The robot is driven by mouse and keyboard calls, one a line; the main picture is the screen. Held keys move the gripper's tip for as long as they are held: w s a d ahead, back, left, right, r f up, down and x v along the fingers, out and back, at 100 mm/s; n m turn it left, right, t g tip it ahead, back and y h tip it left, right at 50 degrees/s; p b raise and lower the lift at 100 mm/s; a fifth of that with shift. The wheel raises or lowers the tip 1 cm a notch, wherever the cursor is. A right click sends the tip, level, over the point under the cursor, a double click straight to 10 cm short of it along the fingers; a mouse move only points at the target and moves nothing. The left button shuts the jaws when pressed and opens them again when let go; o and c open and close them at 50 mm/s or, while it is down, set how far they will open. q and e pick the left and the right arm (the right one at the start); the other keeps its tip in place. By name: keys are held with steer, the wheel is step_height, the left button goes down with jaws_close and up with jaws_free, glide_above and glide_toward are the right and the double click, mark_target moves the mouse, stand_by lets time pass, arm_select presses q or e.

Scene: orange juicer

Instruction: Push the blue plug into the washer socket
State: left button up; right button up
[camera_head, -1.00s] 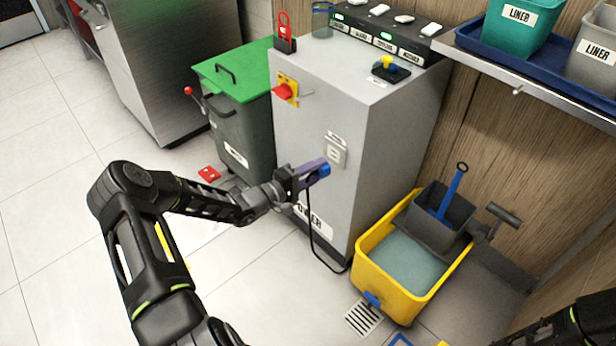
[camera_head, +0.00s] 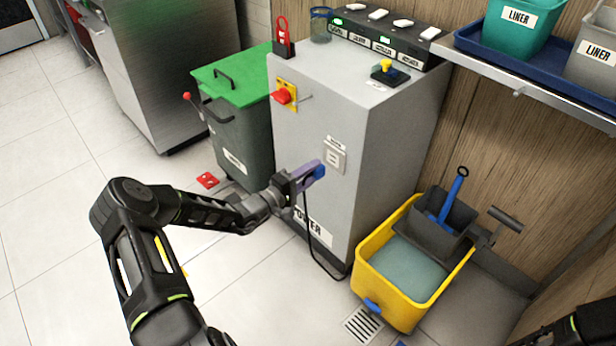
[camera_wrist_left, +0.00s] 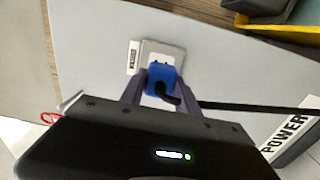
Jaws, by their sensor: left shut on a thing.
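The blue plug (camera_head: 319,172) is held between the fingers of my left gripper (camera_head: 308,177), in front of the grey cabinet. The washer socket (camera_head: 335,157) is a pale plate on the cabinet front, just up and right of the plug in the head view. In the left wrist view the plug (camera_wrist_left: 161,77) overlaps the lower part of the socket plate (camera_wrist_left: 166,51), with dark prongs at its far end. A gap seems to remain between plug and plate. A black cable (camera_head: 316,235) hangs from the plug. My right gripper is out of view.
The grey cabinet (camera_head: 395,150) carries a red rotary switch (camera_head: 285,95) and a POWER label (camera_head: 312,227). A yellow mop bucket (camera_head: 393,293) stands at its right, a green-lidded bin (camera_head: 240,135) at its left.

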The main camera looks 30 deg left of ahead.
mark_target(322, 166)
arm_select(q)
steer(key=shift+b+x, duration=0.95)
steer(key=shift+x, duration=1)
steer(key=shift+p, duration=0.7)
stand_by(0.7)
steer(key=shift+w+d, duration=0.15)
steer(key=shift+w, duration=0.3)
stand_by(0.4)
steer(key=o, duration=1.3)
steer(key=shift+o, duration=0.2)
steer(key=v, duration=0.7)
steer(key=shift+s+p, duration=0.4)
